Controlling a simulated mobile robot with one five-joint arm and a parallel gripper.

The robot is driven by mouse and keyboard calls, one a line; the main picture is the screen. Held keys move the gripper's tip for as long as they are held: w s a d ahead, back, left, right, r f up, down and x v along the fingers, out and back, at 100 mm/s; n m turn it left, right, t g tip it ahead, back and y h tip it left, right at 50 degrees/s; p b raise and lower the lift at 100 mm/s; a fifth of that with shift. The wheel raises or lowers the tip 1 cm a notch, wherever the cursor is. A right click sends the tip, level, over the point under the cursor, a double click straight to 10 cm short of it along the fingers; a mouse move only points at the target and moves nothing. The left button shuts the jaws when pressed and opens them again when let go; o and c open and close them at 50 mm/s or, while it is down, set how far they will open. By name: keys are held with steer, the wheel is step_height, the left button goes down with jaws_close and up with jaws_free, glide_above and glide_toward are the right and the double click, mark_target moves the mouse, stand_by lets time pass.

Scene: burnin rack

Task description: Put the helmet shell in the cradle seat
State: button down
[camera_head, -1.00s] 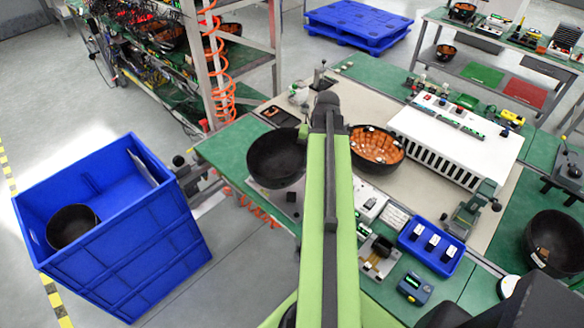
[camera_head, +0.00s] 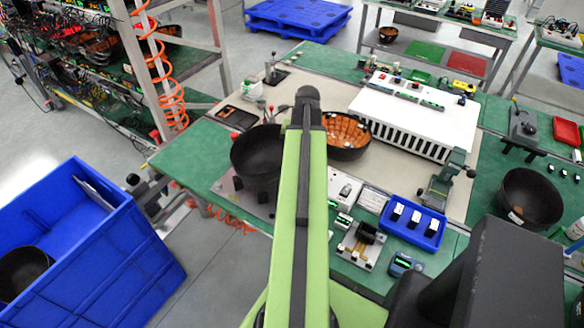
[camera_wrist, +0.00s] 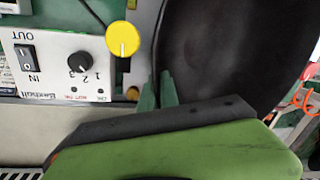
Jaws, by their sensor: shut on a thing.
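A black, bowl-like helmet shell (camera_head: 255,158) is left of my arm's end, above the bench. My gripper's green fingertips (camera_wrist: 158,94) are shut on its rim in the wrist view, where its dark inside (camera_wrist: 225,50) fills the upper right. In the head view my arm hides the fingertips. A grey plate (camera_head: 228,190) with dark blocks shows partly beneath the shell; I cannot tell whether this is the cradle seat, or whether the shell touches it. Another shell with an orange inside (camera_head: 345,128) sits right of my arm.
A white slotted unit (camera_head: 415,112), a blue tray (camera_head: 412,222) and another black shell (camera_head: 530,198) are farther right. A blue crate (camera_head: 110,255) stands on the floor at left.

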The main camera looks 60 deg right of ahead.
step_height(320, 180, down, 4)
steer(key=b, duration=0.4)
steer(key=shift+r, duration=0.3)
steer(key=c, duration=2.1)
jaws_free()
steer(key=shift+f, duration=0.25)
steer(key=o, duration=0.5)
steer(key=shift+r, duration=0.2)
step_height(320, 180, up, 12)
steer(key=s+p, duration=0.2)
steer(key=p, duration=1)
steer(key=shift+d, duration=0.4)
steer(key=shift+f, duration=0.1)
